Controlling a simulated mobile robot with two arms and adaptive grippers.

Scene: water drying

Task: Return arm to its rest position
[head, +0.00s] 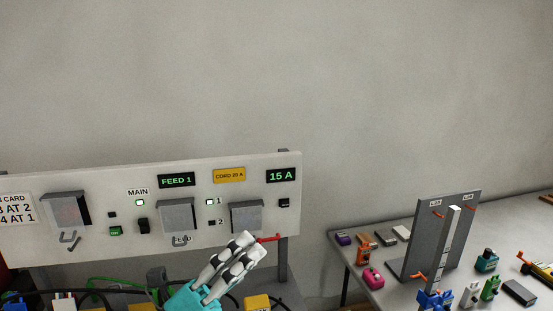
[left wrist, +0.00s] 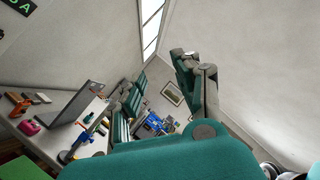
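My left gripper (head: 252,247) is in front of the lower right part of the switch panel (head: 80,245) in the head view, its pale, dark-banded fingers pointing up and right from a teal body. In the left wrist view its green fingers (left wrist: 160,65) stand apart with a clear gap, and nothing is held between them. A red lever (head: 270,238) shows just beyond the fingertips; whether they touch it cannot be told. My right gripper is not in view.
A grey table (head: 375,290) at the right holds a pink item (head: 373,277), an upright grey board (head: 428,225) and several small parts. Cables and a yellow block (head: 257,303) lie below the panel. The space above the panel is clear.

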